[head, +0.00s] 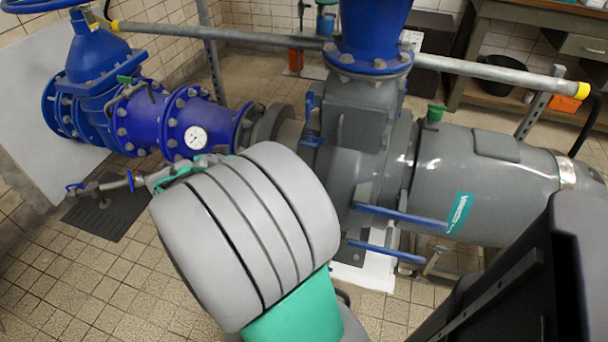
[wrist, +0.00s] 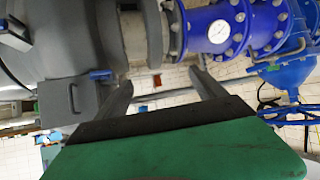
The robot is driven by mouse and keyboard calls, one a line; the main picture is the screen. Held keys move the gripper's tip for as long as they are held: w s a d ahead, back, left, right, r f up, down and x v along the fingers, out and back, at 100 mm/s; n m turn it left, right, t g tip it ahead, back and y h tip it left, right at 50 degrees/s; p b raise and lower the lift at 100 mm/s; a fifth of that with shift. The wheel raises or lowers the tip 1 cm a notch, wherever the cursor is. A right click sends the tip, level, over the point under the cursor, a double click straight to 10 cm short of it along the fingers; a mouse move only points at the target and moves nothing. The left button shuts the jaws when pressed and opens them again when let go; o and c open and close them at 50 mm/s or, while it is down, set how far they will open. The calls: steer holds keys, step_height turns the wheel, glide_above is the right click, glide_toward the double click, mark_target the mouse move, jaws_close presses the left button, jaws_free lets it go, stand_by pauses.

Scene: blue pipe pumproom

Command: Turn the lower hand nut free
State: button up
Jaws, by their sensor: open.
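Two small blue hand nuts show on the left side of the grey pump housing in the head view. The lower hand nut (head: 312,141) sits below the upper hand nut (head: 310,104). In the wrist view, which looks upside down, one blue nut (wrist: 101,75) shows beside the grey housing; I cannot tell which of the two it is. My gripper (wrist: 160,90) is open and empty, its two grey fingers spread, with that nut apart from them and left of the left finger. In the head view my arm hides the fingers.
The grey pump (head: 480,180) stands right of my arm, with two blue bars (head: 402,217) sticking out low. Left are the blue valve (head: 95,75), a dial gauge (head: 195,137) and a small side pipe (head: 105,187). A grey rail (head: 250,38) crosses behind. Tiled floor (head: 105,270) is open at left front.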

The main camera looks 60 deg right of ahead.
steer(key=s+d+f+m+g+h+b, duration=0.1)
steer(key=s+d+f+m+h+b, duration=0.2)
steer(key=d+f, duration=0.4)
steer(key=h+b, duration=0.4)
steer(key=b, duration=0.4)
glide_toward(307, 145)
steer(key=d, duration=0.1)
steer(key=shift+g, duration=0.4)
steer(key=d, duration=0.2)
steer(key=w+d, duration=0.1)
steer(key=d, duration=0.2)
steer(key=w+d, duration=0.1)
steer(key=d, duration=0.2)
steer(key=shift+f, duration=0.15)
steer(key=c, duration=1.4)
